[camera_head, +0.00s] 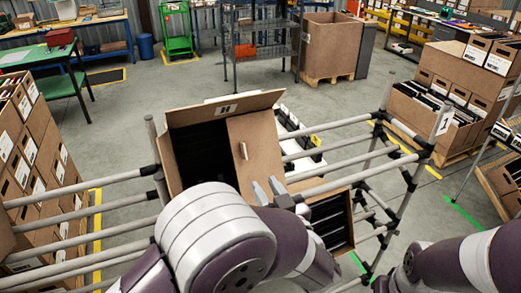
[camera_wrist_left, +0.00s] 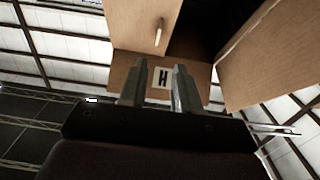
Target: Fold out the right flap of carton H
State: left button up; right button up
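Carton H (camera_head: 172,158) stands tilted on a rack of pale tubes, its opening towards me and its inside dark. Its top flap (camera_head: 262,101) is folded out and bears the H label, which also shows in the left wrist view (camera_wrist_left: 162,81). The right flap (camera_head: 262,150) lies across the right part of the opening. It carries a small pale handle (camera_head: 243,151), also seen in the left wrist view (camera_wrist_left: 158,32). My left gripper (camera_head: 267,186) is in front of the right flap's lower part, its fingers parted with nothing visible between them. My right gripper is out of view.
Another open carton (camera_head: 346,222) sits lower right of carton H, close to my left gripper. Rack tubes (camera_head: 335,184) run on both sides. Stacked cartons stand at the left (camera_head: 40,145) and right (camera_head: 465,75). Open floor lies behind the rack.

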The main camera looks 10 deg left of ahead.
aim_at(245, 153)
pick_arm(q)
jog(key=p+x, duration=0.4)
jog(key=x, duration=0.8)
jog(key=shift+p, duration=0.3)
jog(key=shift+a+r, duration=0.1)
jog(key=shift+a, duration=0.1)
jog(key=shift+w+d, duration=0.25)
jog(key=shift+w, duration=0.05)
jog(key=c, duration=0.4)
grip_shut()
jog(key=shift+s+a, duration=0.1)
jog(key=shift+a, duration=0.05)
